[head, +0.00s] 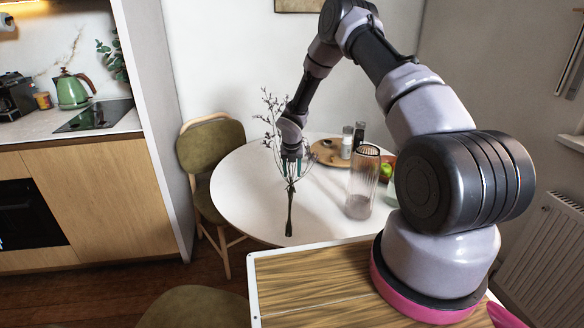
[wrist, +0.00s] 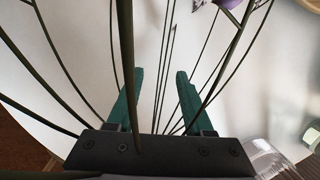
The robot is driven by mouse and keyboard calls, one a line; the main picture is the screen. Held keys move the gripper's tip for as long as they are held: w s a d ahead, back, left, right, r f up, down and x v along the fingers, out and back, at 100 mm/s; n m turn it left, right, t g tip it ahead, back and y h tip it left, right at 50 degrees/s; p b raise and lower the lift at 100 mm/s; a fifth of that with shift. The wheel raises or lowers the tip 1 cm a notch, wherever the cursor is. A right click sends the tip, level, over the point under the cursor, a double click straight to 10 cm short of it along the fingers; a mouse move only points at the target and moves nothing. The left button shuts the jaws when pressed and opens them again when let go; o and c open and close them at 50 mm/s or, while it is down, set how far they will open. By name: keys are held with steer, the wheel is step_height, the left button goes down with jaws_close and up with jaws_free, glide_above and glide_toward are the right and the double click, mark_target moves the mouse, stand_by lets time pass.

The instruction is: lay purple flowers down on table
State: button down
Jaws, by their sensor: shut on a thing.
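The purple flowers (head: 289,205) are a thin bunch of dark stems with small blooms on branching tops. They stand roughly upright, blooms up, with the bundled stems hanging below my gripper (head: 291,165). My gripper points down over the round white table (head: 238,195) and is shut on the stems. In the wrist view, stems run past and between the green fingers of my gripper (wrist: 158,78), and a purple bloom (wrist: 228,4) shows at the top edge. The stem ends appear over the table's near part; I cannot tell whether they touch it.
A ribbed glass vase (head: 362,190) stands right of the flowers. A round wooden tray (head: 326,152) with shakers (head: 347,142) is behind, with fruit (head: 387,169) at the right. The table's left side is clear. A green chair (head: 211,150) stands behind left.

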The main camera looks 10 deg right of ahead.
steer(key=shift+f, duration=0.2)
steer(key=shift+c, duration=1)
jaws_free()
steer(key=v, duration=1)
steer(key=shift+r, duration=0.4)
